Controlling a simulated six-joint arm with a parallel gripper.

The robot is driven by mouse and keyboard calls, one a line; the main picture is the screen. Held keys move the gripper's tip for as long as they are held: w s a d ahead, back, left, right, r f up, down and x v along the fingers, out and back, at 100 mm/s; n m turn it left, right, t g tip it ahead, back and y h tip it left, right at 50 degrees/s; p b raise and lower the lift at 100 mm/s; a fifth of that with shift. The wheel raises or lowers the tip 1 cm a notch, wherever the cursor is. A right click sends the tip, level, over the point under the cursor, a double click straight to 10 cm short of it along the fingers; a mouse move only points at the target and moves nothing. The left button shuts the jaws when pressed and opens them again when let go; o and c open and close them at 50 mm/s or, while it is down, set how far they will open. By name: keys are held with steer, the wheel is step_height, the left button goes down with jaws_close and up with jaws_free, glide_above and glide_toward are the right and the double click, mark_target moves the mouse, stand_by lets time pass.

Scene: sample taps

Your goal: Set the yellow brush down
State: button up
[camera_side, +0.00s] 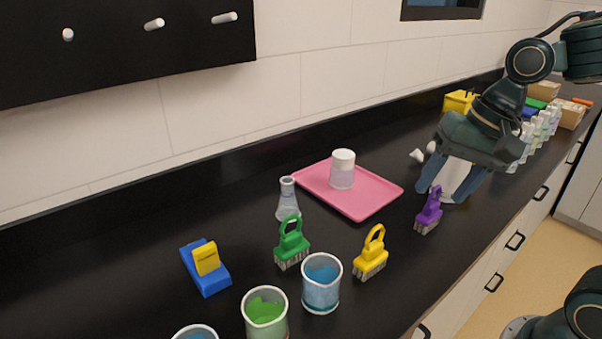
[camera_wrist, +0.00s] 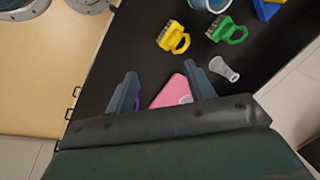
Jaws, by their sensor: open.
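The yellow brush (camera_side: 370,253) stands upright on the black counter, bristles down and loop handle up, right of a beaker of blue liquid. It also shows in the wrist view (camera_wrist: 173,39), near the top. My gripper (camera_side: 450,192) is open, away from the yellow brush, to its upper right in the side view. A purple brush (camera_side: 429,212) stands close by my gripper; in the wrist view it is mostly hidden behind a finger. In the wrist view my two fingers (camera_wrist: 160,79) are spread with nothing held between them. A green brush (camera_side: 292,243) stands left of the yellow one.
A pink tray (camera_side: 375,207) holds a white-lidded jar (camera_side: 342,169). A flask (camera_side: 286,199), a blue beaker (camera_side: 321,284), a green beaker (camera_side: 265,314) and a blue block with a yellow piece (camera_side: 207,268) stand around. Several bottles (camera_side: 541,127) line the far right. A pegboard (camera_side: 120,45) hangs upper left.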

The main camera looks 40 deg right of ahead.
steer(key=s+d+n+t+h, duration=0.1)
steer(key=s+d+n+t, duration=0.1)
steer(key=s+n, duration=0.5)
steer(key=shift+s+d+r+n+h, duration=0.3)
steer(key=shift+r+n+h, duration=0.1)
steer(key=shift+n, duration=0.1)
